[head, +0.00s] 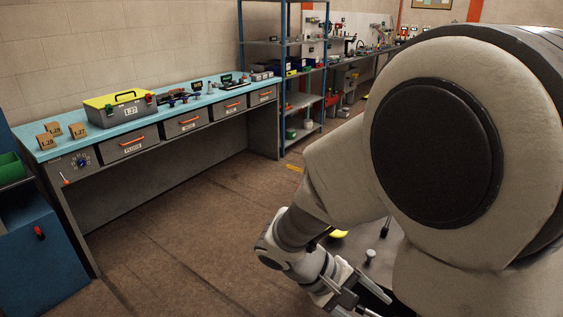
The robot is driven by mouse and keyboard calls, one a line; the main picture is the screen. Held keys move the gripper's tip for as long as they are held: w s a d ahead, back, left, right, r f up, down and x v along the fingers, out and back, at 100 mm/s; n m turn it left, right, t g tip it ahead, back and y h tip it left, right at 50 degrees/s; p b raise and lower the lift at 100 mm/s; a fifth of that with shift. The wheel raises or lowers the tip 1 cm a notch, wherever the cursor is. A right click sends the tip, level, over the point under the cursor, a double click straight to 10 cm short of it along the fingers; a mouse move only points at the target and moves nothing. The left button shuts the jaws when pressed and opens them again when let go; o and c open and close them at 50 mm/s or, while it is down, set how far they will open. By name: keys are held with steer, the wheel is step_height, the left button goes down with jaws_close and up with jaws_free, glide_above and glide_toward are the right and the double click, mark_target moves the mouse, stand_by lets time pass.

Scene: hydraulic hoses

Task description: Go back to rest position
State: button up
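My gripper (364,301) is low in the head view, right of centre, at the end of my bent arm. It points down and to the right, and the bottom edge of the picture cuts off part of it. I see pale and dark finger parts but cannot tell how far apart the tips are. No object shows in it. My arm's large pale links fill the right side of the view. The gripper is well away from the workbench (190,112).
On the bench stand a grey toolbox with a yellow lid (120,107), several small numbered boxes (77,130) and small parts. A blue-framed shelf (283,75) stands beyond. A green bin (10,168) is at the left edge. The brown floor (180,230) between is clear.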

steer(key=s+r+m+t+y+p, duration=0.1)
steer(key=s+r+m+t+y, duration=0.1)
steer(key=r, duration=0.6)
steer(key=s+a+r+m+t+y+p, duration=0.1)
steer(key=s+r+m+t+y, duration=0.1)
steer(key=s+r+t+y, duration=0.2)
step_height(320, 180, up, 5)
steer(key=y, duration=0.3)
steer(key=shift+a+f+m+p, duration=0.2)
steer(key=shift+a+m+p, duration=0.1)
steer(key=shift+m, duration=0.1)
